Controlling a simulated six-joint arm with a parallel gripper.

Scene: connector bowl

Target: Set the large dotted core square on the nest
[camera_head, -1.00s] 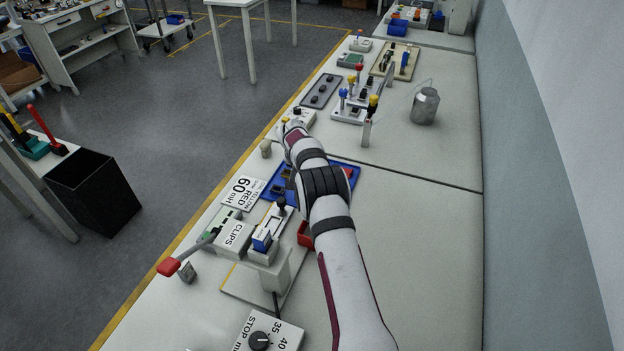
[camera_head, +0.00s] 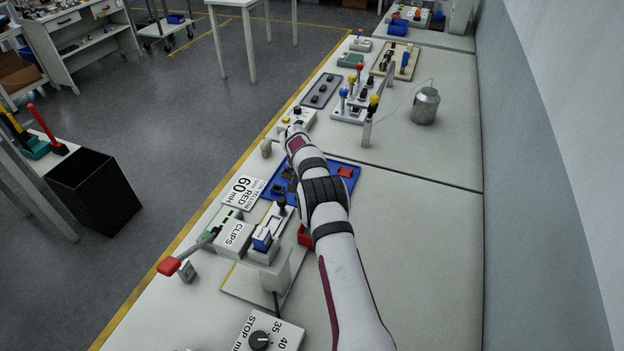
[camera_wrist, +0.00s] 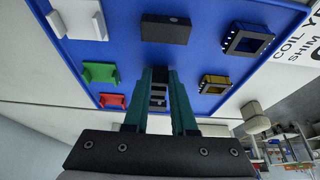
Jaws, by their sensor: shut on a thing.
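My gripper (camera_wrist: 160,74) shows in the wrist view with its teal fingers shut on a small dark and grey slotted piece (camera_wrist: 158,94), which looks like a core. No dot shows on it, and the fingers hide much of it. A black block with a small dot (camera_wrist: 165,29) lies on the blue tray (camera_wrist: 118,52) beyond the fingertips. In the head view my arm hides the fingers. A fixture with a blue-and-white part (camera_head: 262,240) stands nearer the camera, beside the CLIPS box; I cannot tell if its seat is the nest.
The tray holds dark frames (camera_wrist: 247,40), green clips (camera_wrist: 100,73) and red clips (camera_wrist: 112,101). A CLIPS box (camera_head: 232,235) with a red-tipped lever and a STOP dial box (camera_head: 268,335) stand nearer. A metal canister (camera_head: 425,106) stands far right. The table's right side is clear.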

